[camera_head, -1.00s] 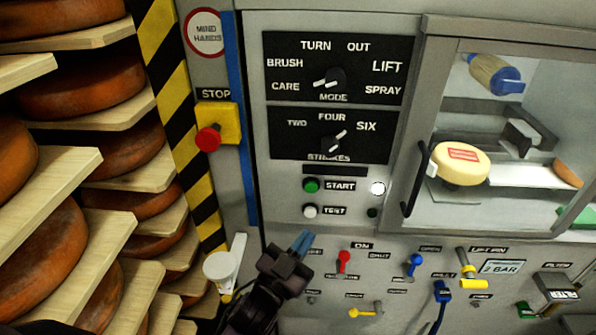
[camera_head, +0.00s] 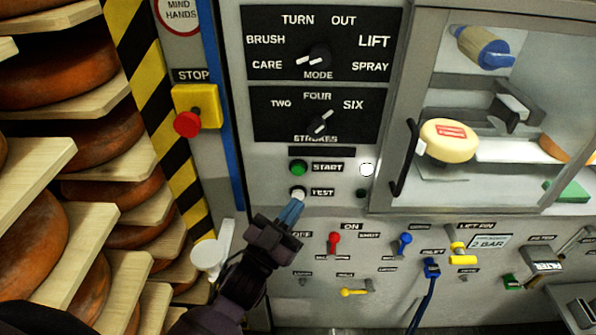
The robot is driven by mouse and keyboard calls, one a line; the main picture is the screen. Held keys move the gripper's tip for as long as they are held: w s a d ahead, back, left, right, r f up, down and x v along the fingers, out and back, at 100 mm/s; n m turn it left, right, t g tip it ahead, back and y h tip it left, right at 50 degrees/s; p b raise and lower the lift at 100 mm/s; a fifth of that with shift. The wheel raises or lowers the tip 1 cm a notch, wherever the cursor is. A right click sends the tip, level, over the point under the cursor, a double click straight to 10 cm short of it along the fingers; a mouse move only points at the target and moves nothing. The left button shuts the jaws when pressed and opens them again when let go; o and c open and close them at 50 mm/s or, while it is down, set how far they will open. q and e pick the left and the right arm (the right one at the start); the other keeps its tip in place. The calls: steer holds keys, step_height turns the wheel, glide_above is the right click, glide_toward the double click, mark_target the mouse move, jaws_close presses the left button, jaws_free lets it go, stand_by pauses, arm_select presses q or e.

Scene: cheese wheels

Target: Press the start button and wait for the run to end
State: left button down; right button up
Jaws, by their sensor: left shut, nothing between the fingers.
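The green start button (camera_head: 299,168) sits on the grey panel, left of its START label. I cannot tell whether the fingertips touch the panel. A white round lamp (camera_head: 367,169) glows right of START, with a small dark green lamp (camera_head: 362,193) below it. The mode knob (camera_head: 319,57) and strokes knob (camera_head: 321,122) are above. My right gripper is not in view.
A red stop button (camera_head: 187,123) on a yellow box is at the left. A white lever (camera_head: 212,252) stands beside my arm. Cheese shelves (camera_head: 75,245) fill the left. A glass-doored cabinet with a cheese wheel (camera_head: 449,141) is right. Valves, including a red one (camera_head: 334,241), are below.

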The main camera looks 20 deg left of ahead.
mark_target(298, 170)
arm_select(q)
steer(key=w+a+b, duration=0.1)
steer(key=w+a, duration=0.1)
steer(key=w, duration=0.4)
steer(key=shift+w, duration=0.4)
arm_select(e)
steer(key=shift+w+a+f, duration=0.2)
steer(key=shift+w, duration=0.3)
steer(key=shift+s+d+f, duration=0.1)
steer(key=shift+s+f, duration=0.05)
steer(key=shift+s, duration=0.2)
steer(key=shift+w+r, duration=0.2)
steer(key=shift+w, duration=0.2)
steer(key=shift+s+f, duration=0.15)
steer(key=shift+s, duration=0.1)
arm_select(q)
steer(key=shift+w, duration=0.15)
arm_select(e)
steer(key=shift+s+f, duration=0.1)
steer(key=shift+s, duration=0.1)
